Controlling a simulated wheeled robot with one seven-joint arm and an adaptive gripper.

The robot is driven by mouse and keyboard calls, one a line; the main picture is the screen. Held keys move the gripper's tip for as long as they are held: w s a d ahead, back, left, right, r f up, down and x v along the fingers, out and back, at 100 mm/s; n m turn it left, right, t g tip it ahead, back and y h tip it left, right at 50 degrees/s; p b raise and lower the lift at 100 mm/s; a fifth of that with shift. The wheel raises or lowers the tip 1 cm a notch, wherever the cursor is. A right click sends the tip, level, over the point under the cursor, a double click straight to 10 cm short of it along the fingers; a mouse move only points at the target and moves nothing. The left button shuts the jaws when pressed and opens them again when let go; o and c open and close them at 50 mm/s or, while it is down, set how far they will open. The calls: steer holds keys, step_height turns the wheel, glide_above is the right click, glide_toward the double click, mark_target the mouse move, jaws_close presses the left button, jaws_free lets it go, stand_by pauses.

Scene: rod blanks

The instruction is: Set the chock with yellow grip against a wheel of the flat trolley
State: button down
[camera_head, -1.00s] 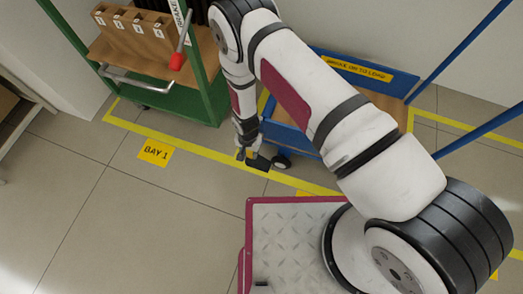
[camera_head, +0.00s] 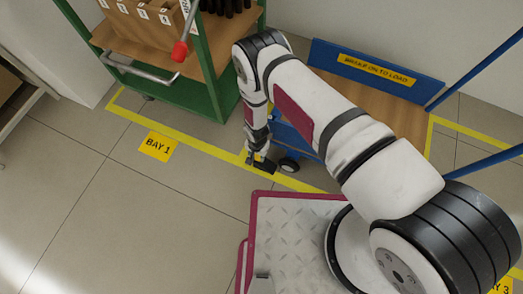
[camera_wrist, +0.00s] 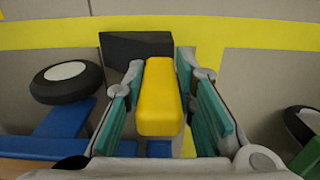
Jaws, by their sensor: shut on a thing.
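The chock (camera_head: 265,167) is a dark block with a yellow grip (camera_wrist: 160,97). My gripper (camera_head: 257,158) is shut on the yellow grip, which sits between its jaws in the wrist view. The chock's dark body (camera_wrist: 135,45) shows beyond the grip, at the yellow floor line. The flat trolley (camera_head: 362,69) has a blue frame and a wooden deck, partly hidden behind my arm. One of its wheels (camera_head: 289,165) stands just right of the chock; in the wrist view this wheel (camera_wrist: 68,82) is at left. I cannot tell whether chock and wheel touch.
A green trolley (camera_head: 212,70) with wooden shelves stands at the left back, with a red-ended lever (camera_head: 180,50). A dark wheel (camera_wrist: 305,125) shows at the wrist view's right edge. The floor around the BAY 1 sign (camera_head: 157,146) is clear.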

steer(key=shift+w+f, duration=0.1)
steer(key=shift+f, duration=0.15)
steer(key=shift+w+d+f+b, duration=0.2)
steer(key=shift+w+b, duration=0.2)
steer(key=shift+w, duration=0.2)
steer(key=shift+w+d+f+b, duration=0.15)
steer(key=shift+w+d+b, duration=0.1)
steer(key=shift+w+b, duration=0.25)
steer(key=shift+w+d+f+b, duration=0.2)
steer(key=shift+w+b, duration=0.1)
steer(key=shift+w, duration=0.4)
steer(key=shift+f, duration=0.15)
steer(key=c, duration=1.3)
jaws_free()
step_height(320, 180, up, 12)
steer(key=p, duration=0.4)
steer(key=shift+r+p, duration=0.2)
steer(key=shift+p, duration=0.1)
